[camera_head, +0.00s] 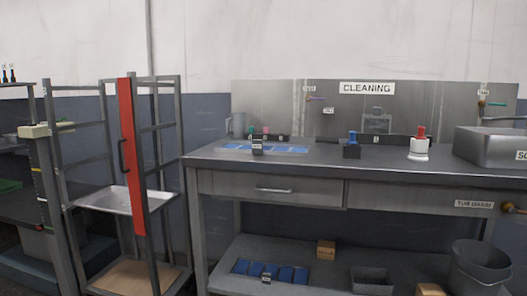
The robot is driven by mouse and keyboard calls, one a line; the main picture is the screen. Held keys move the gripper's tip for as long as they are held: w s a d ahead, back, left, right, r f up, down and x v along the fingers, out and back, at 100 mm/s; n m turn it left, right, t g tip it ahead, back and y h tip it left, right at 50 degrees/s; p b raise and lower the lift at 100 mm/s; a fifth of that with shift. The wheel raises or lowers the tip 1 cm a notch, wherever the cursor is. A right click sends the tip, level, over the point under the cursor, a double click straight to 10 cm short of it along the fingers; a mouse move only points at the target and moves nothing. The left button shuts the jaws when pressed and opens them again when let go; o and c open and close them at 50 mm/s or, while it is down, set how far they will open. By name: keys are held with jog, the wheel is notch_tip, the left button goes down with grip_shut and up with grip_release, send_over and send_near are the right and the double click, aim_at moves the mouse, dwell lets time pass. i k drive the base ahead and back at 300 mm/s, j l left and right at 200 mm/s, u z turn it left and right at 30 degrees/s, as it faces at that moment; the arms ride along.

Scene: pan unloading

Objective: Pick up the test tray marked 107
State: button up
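A shiny metal tray (112,200) lies level on a shelf of the tall grey rack (180,150) at the left. A red upright bar with a dark handle (131,160) stands in front of it and hides part of it. I cannot read any 107 mark on the tray or elsewhere. My gripper is not in view.
A grey metal workbench (225,158) marked CLEANING fills the right, with blue pads (240,147), small bottles and a sink tub (490,146). Its lower shelf holds more blue pads (302,275), a small box (326,250) and a basket (372,281). A bucket (480,268) stands at right.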

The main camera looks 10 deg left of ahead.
aim_at(257, 147)
jog(key=i+u, duration=0.15)
jog(key=i, duration=0.6)
jog(key=i+l+u, duration=0.15)
jog(key=i, duration=0.55)
